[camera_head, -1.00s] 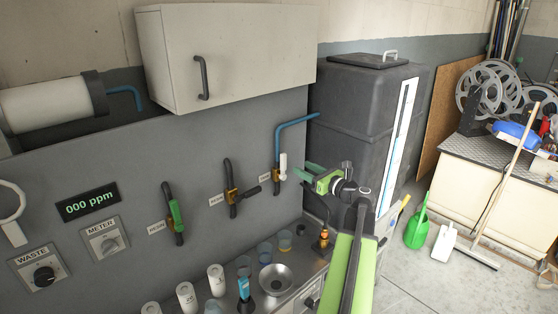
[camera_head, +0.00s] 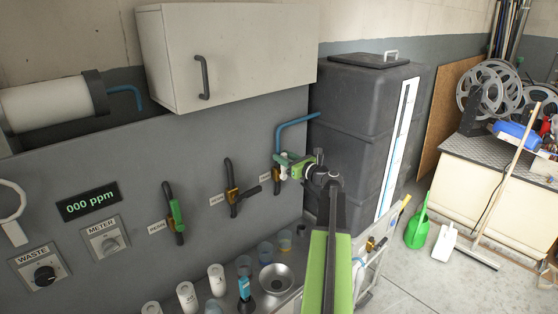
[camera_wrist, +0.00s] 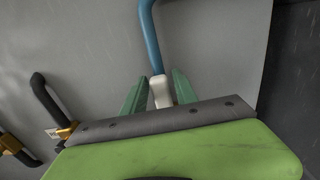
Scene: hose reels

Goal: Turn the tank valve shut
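The tank valve (camera_head: 277,174) is the rightmost valve on the grey panel, on the blue pipe (camera_head: 290,124) that runs to the dark tank (camera_head: 358,106). Its white lever stands upright, in line with the pipe. My gripper (camera_head: 284,160) is at the lever in the head view and hides part of it. In the wrist view the white lever (camera_wrist: 161,92) lies between the two green fingers (camera_wrist: 160,90), with what looks like a narrow gap on each side. The fingers look open. The valve body is hidden below in the wrist view.
A wall cabinet (camera_head: 228,55) hangs above.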

